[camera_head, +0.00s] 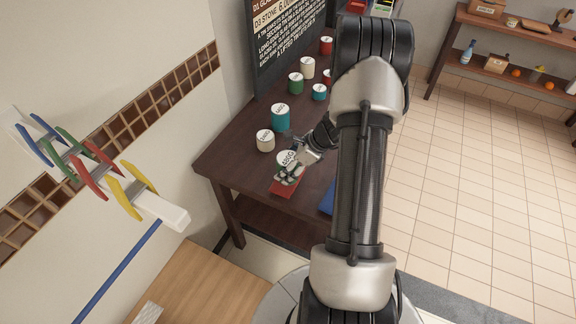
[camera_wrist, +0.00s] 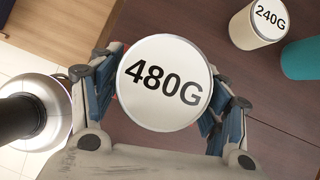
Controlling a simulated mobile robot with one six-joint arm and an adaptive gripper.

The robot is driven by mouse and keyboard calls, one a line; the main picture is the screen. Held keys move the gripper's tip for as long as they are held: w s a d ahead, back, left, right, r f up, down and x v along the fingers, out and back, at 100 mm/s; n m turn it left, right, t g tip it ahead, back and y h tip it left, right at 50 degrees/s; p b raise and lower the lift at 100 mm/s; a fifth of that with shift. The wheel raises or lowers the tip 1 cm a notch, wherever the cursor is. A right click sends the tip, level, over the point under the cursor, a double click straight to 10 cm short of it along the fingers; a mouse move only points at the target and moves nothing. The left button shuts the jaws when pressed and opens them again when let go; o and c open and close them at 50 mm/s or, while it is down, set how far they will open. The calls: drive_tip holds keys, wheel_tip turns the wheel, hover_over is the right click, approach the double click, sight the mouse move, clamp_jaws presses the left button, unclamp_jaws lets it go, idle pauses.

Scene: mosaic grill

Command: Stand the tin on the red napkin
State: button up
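A tin with a white lid marked 480G (camera_wrist: 165,83) sits between the fingers of my gripper (camera_wrist: 160,95) in the wrist view, with a finger against each side. In the head view the tin (camera_head: 286,157) is upright in my gripper (camera_head: 290,173), over the red napkin (camera_head: 284,189) near the table's front end. The fingers and tin hide part of the napkin. I cannot tell whether the tin's base touches it. In the wrist view only slivers of red show beside the tin.
On the dark table (camera_head: 225,160), a cream 240G tin (camera_head: 265,140) and a teal tin (camera_head: 280,117) stand close behind. Green (camera_head: 296,83) and other tins stand farther back by the black sign board (camera_head: 285,40). A blue napkin (camera_head: 327,201) lies right of the red one.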

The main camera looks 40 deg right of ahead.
drive_tip(key=shift+o, duration=0.7)
drive_tip(key=shift+r, duration=0.2)
drive_tip(key=p+v, duration=0.4)
drive_tip(key=v, duration=0.8)
drive_tip(key=shift+p, duration=0.3)
